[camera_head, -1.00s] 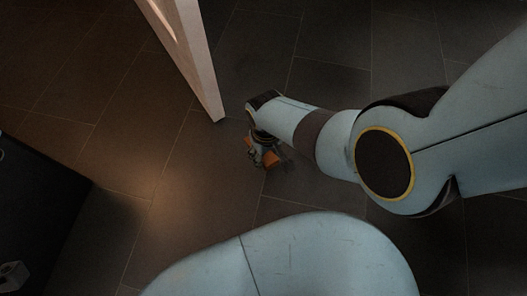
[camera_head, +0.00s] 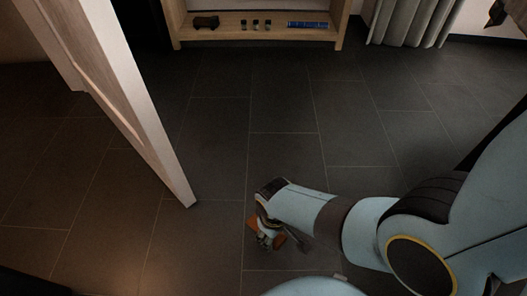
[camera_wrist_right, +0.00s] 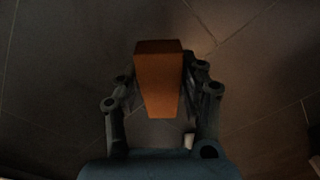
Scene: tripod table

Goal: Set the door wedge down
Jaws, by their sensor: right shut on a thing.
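The door wedge (camera_wrist_right: 160,75) is an orange-brown tapered block. In the right wrist view it sits between the two fingers of my right gripper (camera_wrist_right: 160,90), which is shut on it. In the head view the right gripper (camera_head: 267,240) is low over the dark floor, with the orange wedge (camera_head: 252,223) partly hidden by the fingers. I cannot tell whether the wedge touches the floor. My left gripper is not in view.
An open wooden door (camera_head: 120,95) stands to the left, its lower corner near the gripper. A wooden shelf (camera_head: 345,22) with small items and a grey curtain (camera_head: 408,20) are at the back. The tiled floor (camera_head: 285,125) between is clear.

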